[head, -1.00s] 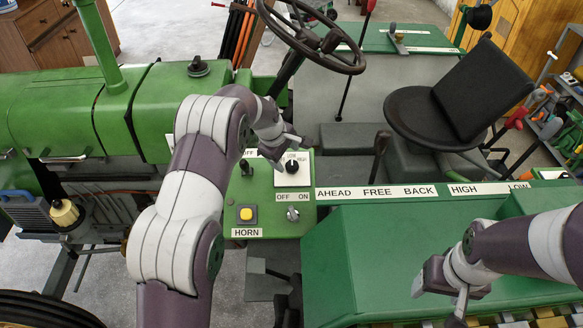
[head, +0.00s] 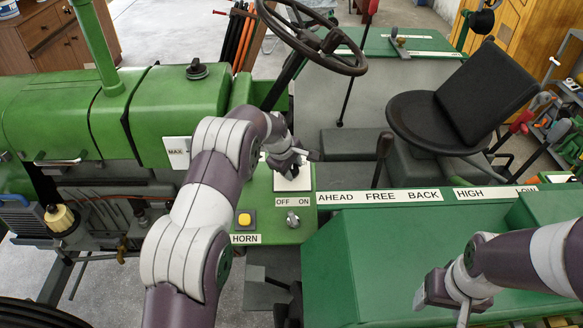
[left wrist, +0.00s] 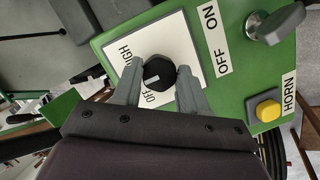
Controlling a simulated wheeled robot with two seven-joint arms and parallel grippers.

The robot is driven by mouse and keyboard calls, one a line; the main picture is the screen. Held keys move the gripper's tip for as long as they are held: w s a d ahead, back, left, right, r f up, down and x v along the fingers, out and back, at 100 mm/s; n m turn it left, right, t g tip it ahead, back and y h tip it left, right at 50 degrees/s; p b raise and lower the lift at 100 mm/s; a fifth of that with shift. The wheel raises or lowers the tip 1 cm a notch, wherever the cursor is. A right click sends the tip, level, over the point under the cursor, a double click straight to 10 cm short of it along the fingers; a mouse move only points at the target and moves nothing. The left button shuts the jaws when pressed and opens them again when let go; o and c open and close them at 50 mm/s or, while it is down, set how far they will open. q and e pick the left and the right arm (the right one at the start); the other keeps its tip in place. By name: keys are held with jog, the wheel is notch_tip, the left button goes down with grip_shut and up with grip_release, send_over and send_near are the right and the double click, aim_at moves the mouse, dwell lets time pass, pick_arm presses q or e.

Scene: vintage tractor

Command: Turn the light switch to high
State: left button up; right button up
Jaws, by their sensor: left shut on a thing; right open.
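The light switch is a black round knob (left wrist: 158,73) with a white mark, on a square white plate (left wrist: 180,45) with the printed words OFF and HIGH partly covered. In the head view the plate (head: 293,184) shows on the green panel, and my gripper hides the knob. My left gripper (left wrist: 160,72) has its two grey fingers on either side of the knob, shut on it. The knob's white mark points toward the gripper's palm, near the OFF label. My right gripper (head: 455,302) is open and empty above the green fender at the lower right.
Beside the plate are an OFF/ON toggle (head: 292,218) and a yellow horn button (head: 245,219). The steering wheel (head: 318,38) overhangs behind. A lever (head: 382,158) and black seat (head: 440,105) stand to the right.

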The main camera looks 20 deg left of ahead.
pick_arm(q)
jog(key=shift+f+m, duration=0.25)
jog(key=shift+m, duration=0.05)
pick_arm(e)
jog(key=shift+f, duration=0.15)
pick_arm(q)
jog(key=shift+m+b, duration=0.4)
jog(key=shift+m, duration=0.1)
pick_arm(e)
jog(key=shift+f, duration=0.25)
pick_arm(q)
jog(key=shift+m+g+y+b, duration=0.3)
jog(key=shift+m+g+b, duration=0.15)
jog(key=shift+m, duration=0.75)
pick_arm(e)
jog(key=shift+f, duration=0.4)
pick_arm(q)
jog(key=m+g+y, duration=0.1)
jog(key=m, duration=0.3)
jog(key=shift+b, duration=0.4)
pick_arm(e)
jog(key=shift+f, duration=0.4)
pick_arm(q)
jog(key=shift+m, duration=0.3)
